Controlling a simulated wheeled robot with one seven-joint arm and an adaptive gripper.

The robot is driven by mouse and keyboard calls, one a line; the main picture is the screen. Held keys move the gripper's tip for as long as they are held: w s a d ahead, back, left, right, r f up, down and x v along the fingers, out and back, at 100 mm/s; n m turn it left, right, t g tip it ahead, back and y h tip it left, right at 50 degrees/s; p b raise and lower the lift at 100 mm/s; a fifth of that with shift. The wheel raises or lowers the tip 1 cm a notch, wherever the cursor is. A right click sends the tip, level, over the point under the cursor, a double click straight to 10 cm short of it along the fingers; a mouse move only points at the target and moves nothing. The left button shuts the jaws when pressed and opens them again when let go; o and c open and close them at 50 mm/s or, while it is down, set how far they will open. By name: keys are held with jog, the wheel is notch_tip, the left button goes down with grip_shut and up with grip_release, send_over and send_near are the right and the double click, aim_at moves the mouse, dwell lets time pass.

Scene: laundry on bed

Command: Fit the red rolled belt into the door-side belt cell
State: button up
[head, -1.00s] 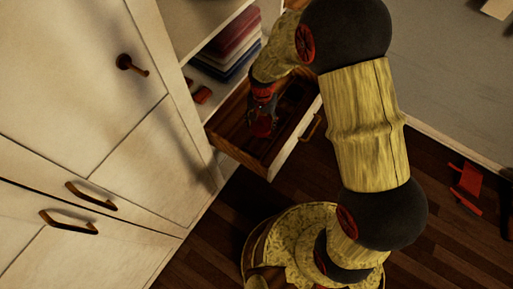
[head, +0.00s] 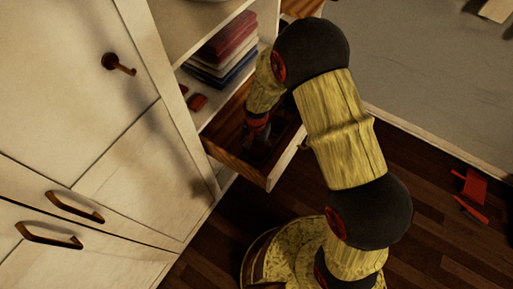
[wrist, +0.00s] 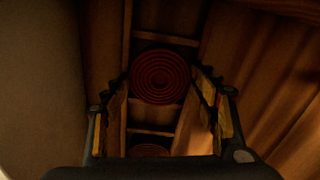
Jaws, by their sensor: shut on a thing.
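The red rolled belt (wrist: 160,77) is a flat spiral coil in the wrist view. It sits between the two fingertips of my gripper (wrist: 160,82), which is shut on it. The roll is over or in a narrow row of wooden cells (wrist: 147,131) in the drawer; its depth is hard to tell. A second, darker roll (wrist: 151,150) shows in a cell nearer the bottom of the picture. The cell above the held roll looks dark and empty. In the head view my gripper (head: 257,130) reaches down into the open drawer (head: 232,167); the belt is not clear there.
The white cabinet (head: 80,110) with handles stands left of the drawer. A red stool-like object (head: 471,187) is on the floor at right.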

aim_at(256, 149)
jog(key=shift+r, duration=0.1)
jog(key=o, duration=1.4)
notch_tip(256, 149, up, 12)
jog(key=p, duration=0.4)
jog(key=shift+p, duration=0.35)
